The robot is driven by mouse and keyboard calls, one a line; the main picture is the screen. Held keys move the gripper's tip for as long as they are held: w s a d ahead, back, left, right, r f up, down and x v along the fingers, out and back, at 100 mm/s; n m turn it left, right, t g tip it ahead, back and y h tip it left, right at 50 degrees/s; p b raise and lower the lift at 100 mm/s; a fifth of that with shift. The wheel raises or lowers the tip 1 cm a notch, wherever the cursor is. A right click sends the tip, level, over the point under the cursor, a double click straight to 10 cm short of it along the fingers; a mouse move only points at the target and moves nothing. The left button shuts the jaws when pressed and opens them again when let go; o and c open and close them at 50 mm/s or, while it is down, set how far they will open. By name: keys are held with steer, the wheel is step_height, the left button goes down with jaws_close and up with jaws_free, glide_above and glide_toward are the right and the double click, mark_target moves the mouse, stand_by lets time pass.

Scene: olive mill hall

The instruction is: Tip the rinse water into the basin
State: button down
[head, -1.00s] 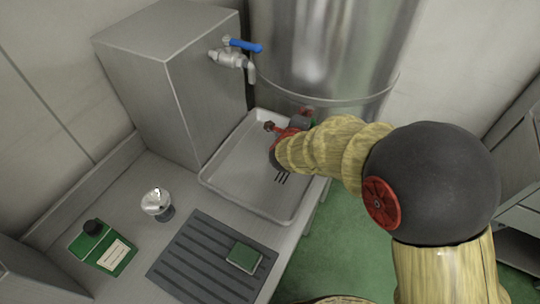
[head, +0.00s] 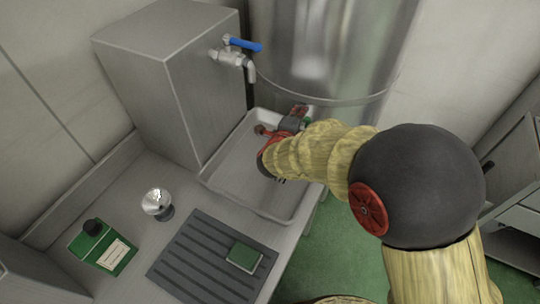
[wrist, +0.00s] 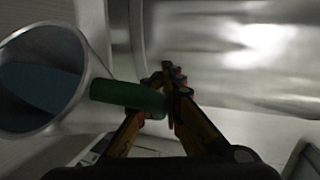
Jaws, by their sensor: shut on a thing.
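My gripper (head: 282,121) hangs over the far right part of the shallow grey basin (head: 232,168) in the head view. In the wrist view my gripper (wrist: 172,100) is shut on the green handle (wrist: 128,94) of a round metal vessel (wrist: 88,58). The vessel is on the left of that view with its mouth facing the camera. Bluish water (wrist: 38,88) shows inside it. In the head view my gripper and arm hide most of the vessel, so its tilt is hard to tell. No stream of water shows.
A steel box with a blue-handled tap (head: 232,55) stands behind the basin, beside a large steel tank (head: 325,45). On the counter are a green bottle (head: 102,247), a shiny metal object (head: 157,203) and a ribbed mat (head: 195,262) with a green sponge (head: 244,256).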

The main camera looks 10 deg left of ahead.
steer(key=shift+s+a+r, duration=0.15)
steer(key=shift+a+r, duration=0.05)
steer(key=shift+a, duration=0.05)
steer(key=shift+s+a+r+n+t+b, duration=0.25)
steer(key=shift+a+r+n+t+b, duration=0.15)
steer(key=shift+t+b, duration=0.1)
